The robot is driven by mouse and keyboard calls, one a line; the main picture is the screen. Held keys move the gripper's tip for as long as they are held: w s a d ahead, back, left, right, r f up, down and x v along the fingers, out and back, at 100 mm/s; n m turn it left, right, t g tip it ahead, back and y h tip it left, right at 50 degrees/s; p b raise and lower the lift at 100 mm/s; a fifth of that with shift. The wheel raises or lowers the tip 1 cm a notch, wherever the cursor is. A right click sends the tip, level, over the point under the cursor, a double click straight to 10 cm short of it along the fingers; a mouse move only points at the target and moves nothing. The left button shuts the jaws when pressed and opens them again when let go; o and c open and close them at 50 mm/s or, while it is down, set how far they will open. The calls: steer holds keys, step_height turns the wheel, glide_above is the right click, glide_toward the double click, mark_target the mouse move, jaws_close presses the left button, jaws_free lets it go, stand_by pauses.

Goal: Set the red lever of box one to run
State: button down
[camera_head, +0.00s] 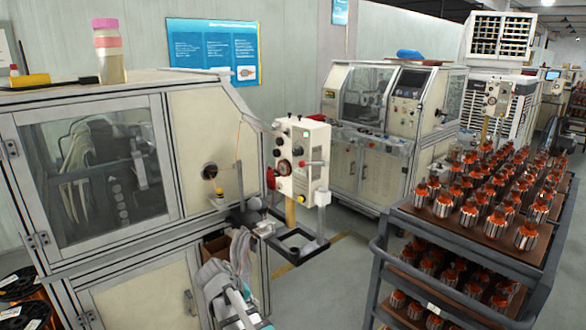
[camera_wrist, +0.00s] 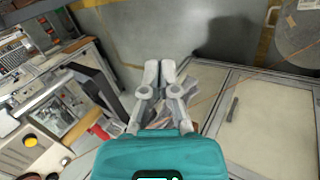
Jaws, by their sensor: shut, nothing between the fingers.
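A cream control box (camera_head: 302,160) stands on a post beside the near machine, with a dial, knobs and a yellow button on its face. The lever's marked positions are too small to read. My gripper (camera_wrist: 159,72) is shut and empty, to the right of the red handle and apart from it. In the head view, my gripper is low, in front of the near machine.
A dark square frame (camera_head: 297,245) juts out below the box. Pale rags or gloves (camera_head: 241,250) hang by the machine. A cart (camera_head: 462,238) loaded with many copper armatures stands at the right. A similar box (camera_head: 495,98) stands farther back. Floor shows between machine and cart.

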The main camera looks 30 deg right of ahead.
steer(key=w+d+r+h+p, duration=0.2)
steer(key=w+d+r+h, duration=0.65)
steer(key=r, duration=0.45)
steer(key=w+d+r+h, duration=0.1)
steer(key=w+r+h, duration=0.2)
steer(key=r, duration=0.3)
steer(key=w+r+m+g+h+p, duration=0.1)
steer(key=w+r+h, duration=0.3)
steer(key=r, duration=0.3)
steer(key=shift+w+d+r, duration=0.15)
steer(key=shift+d+r, duration=0.05)
steer(key=shift+d, duration=0.2)
steer(key=shift+p, duration=0.3)
steer(key=p+x, duration=0.5)
steer(key=x, duration=0.9)
steer(key=shift+r, duration=0.1)
